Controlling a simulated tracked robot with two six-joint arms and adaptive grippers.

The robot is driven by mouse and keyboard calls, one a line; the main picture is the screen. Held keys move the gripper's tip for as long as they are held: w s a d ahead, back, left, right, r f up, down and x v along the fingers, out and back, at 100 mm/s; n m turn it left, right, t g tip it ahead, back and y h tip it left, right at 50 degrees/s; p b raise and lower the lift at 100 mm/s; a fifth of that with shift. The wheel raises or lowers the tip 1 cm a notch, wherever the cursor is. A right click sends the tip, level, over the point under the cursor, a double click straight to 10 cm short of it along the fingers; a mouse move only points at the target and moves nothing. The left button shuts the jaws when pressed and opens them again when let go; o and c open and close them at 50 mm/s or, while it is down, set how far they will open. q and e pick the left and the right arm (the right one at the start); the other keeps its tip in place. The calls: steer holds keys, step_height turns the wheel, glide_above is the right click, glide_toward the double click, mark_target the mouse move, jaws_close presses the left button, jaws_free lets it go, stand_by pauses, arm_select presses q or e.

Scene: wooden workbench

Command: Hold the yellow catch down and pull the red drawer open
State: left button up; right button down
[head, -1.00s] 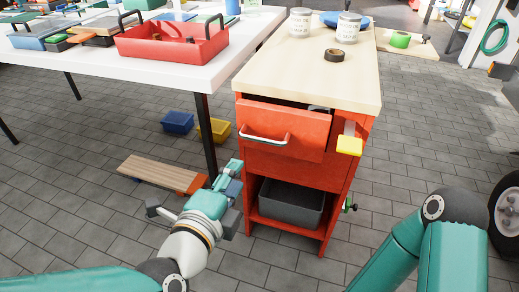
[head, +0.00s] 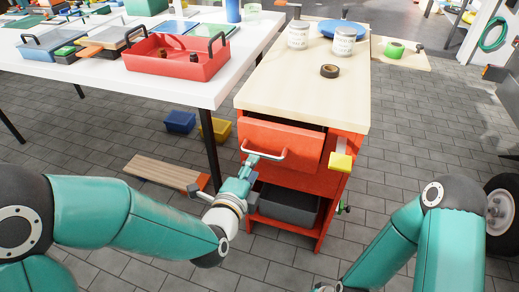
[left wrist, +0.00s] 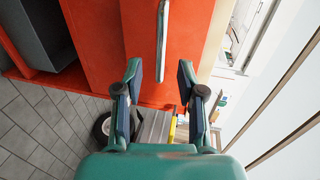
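The red drawer (head: 285,140) sits in a red cabinet under a wooden top, with a dark gap above its front. Its pale bar handle (head: 278,156) also shows in the left wrist view (left wrist: 162,35). The yellow catch (head: 341,162) is on the cabinet's right side; yellow also shows low in the left wrist view (left wrist: 172,130). My left gripper (head: 254,160) is at the left end of the handle. In the left wrist view its fingers (left wrist: 160,72) are open, with the handle's near end between them in the picture; contact is unclear. My right gripper is out of view.
A grey bin (head: 288,204) stands on the cabinet's lower shelf. A white table (head: 185,90) with a red tray (head: 180,68) is at the left. Two cans (head: 344,42) and a dark tape roll (head: 330,71) stand on the cabinet top.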

mark_target(260, 155)
arm_select(q)
steer(key=x, duration=0.7)
steer(key=shift+w+b, duration=0.1)
steer(key=shift+b, duration=0.3)
jaws_close()
